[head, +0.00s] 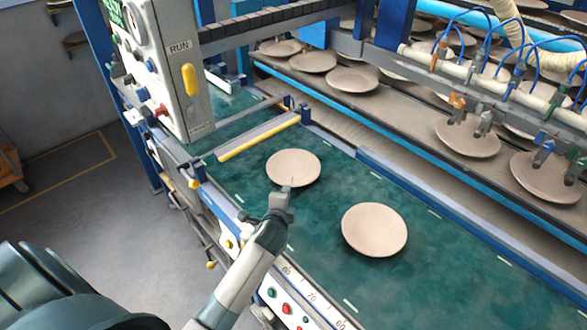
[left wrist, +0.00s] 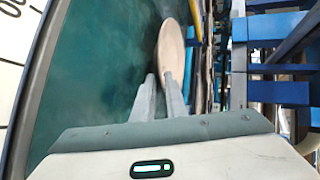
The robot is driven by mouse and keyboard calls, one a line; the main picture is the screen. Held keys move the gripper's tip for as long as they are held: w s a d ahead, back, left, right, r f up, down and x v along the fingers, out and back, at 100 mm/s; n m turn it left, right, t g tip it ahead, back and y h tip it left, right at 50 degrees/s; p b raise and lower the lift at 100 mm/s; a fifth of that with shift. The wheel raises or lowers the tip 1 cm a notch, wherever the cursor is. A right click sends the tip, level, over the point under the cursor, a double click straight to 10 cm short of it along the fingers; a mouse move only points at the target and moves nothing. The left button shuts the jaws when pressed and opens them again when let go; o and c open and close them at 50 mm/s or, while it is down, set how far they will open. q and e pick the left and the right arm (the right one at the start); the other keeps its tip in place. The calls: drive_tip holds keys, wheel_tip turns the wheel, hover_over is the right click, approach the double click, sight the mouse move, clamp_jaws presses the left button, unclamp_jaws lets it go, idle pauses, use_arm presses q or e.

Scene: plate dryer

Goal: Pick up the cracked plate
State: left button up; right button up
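Two beige plates lie on the green belt (head: 330,215). The farther plate (head: 293,164) has a small dark mark near its near rim, where my fingertip also shows, so I cannot tell if it is a crack. The nearer plate (head: 374,229) shows no clear crack. My left gripper (head: 288,190) is at the near rim of the farther plate. Contact with the rim is unclear. My right gripper is not in view.
A control box marked RUN (head: 165,60) stands at the upper left. A yellow-edged bar (head: 258,137) crosses the belt behind the farther plate. A blue rail (head: 440,205) separates the belt from a conveyor with several plates under suction heads with hoses.

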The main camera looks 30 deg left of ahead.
use_arm(q)
drive_tip(key=shift+w+a+f, duration=0.2)
drive_tip(key=shift+w+f, duration=0.1)
drive_tip(key=shift+w, duration=0.25)
drive_tip(key=shift+p+x, duration=0.55)
drive_tip(key=shift+x, duration=0.2)
drive_tip(key=shift+d+p+x, duration=0.1)
drive_tip(key=shift+p+x, duration=0.15)
drive_tip(key=shift+x, duration=0.7)
drive_tip(key=shift+d+p+x, duration=0.15)
drive_tip(key=shift+p+x, duration=0.05)
drive_tip(key=shift+x, duration=0.7)
drive_tip(key=shift+w, duration=0.1)
clamp_jaws()
drive_tip(key=shift+r, duration=0.15)
